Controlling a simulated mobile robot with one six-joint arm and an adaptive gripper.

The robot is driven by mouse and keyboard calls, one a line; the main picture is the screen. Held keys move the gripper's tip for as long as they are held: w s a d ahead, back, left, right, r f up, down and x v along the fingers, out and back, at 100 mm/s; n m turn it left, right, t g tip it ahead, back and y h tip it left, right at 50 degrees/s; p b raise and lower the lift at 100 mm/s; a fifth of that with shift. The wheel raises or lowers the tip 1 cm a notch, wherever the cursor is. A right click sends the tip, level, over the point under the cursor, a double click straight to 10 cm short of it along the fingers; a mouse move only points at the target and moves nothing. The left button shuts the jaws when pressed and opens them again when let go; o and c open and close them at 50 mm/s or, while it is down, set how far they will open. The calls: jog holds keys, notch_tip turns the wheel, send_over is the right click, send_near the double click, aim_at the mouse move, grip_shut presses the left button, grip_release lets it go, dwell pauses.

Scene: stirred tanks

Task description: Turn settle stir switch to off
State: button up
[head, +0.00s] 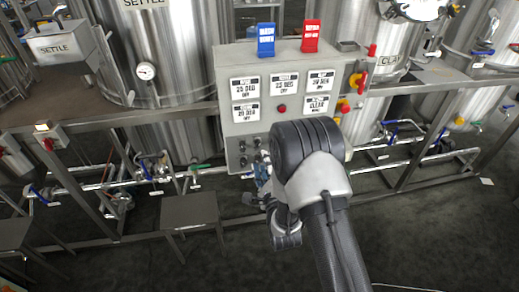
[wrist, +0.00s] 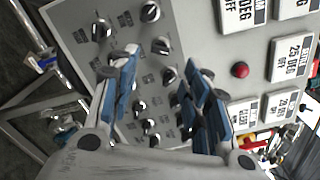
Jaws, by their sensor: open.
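The grey control panel (head: 228,75) stands in the middle of the head view. Small black rotary switches (head: 243,162) sit at its lower left, partly hidden by my arm. In the wrist view several black-and-silver rotary switches (wrist: 168,74) show on the tilted panel face (wrist: 205,45). Their labels are too small to read, so I cannot tell which is the settle stir switch. My gripper (wrist: 160,65) is open, its two blue-padded fingers apart in front of the switches, with nothing held. Its fingers hide some switches. In the head view my arm hides the gripper's tips.
The panel also carries a red button (head: 282,108), white display plates (head: 244,85), and blue (head: 266,40) and red (head: 310,36) tags on top. Steel tanks (head: 165,60) stand behind. Pipes, valves and a frame run alongside; a low grey stand (head: 190,209) is at lower left.

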aim_at(259, 146)
jog(key=b+x, duration=0.1)
jog(key=x, duration=0.7)
jog(key=shift+w, duration=0.15)
grip_shut()
